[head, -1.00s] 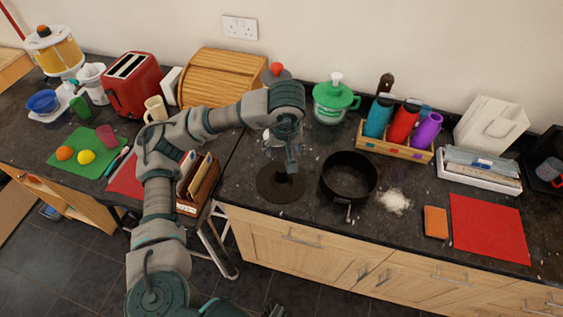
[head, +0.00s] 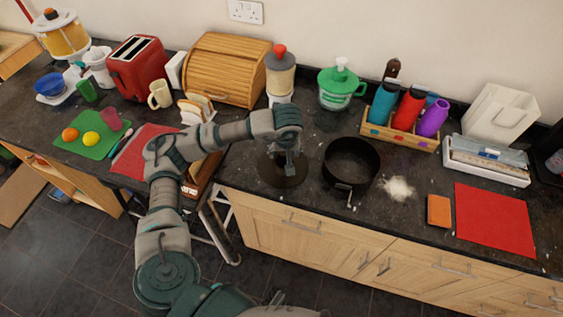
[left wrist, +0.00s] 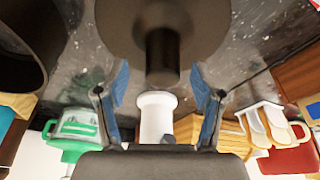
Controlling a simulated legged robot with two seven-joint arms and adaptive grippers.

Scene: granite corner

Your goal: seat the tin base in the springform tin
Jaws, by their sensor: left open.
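The tin base (head: 284,181) is a dark round disc lying flat on the granite worktop. In the left wrist view a dark upright knob stands at the middle of the base (left wrist: 205,30). The springform tin (head: 350,177) is a black open ring to the right of the base, its clasp facing the front edge. Part of the tin (left wrist: 20,50) shows in the left wrist view. My left gripper (head: 289,163) is above the base, pointing down. Its blue fingers are open on either side of the knob, apart from it. A small part that may be my right gripper shows at the bottom edge.
A white powder patch (head: 398,188) and an orange block (head: 438,210) lie right of the tin. A toast rack (head: 196,107) is at the left.

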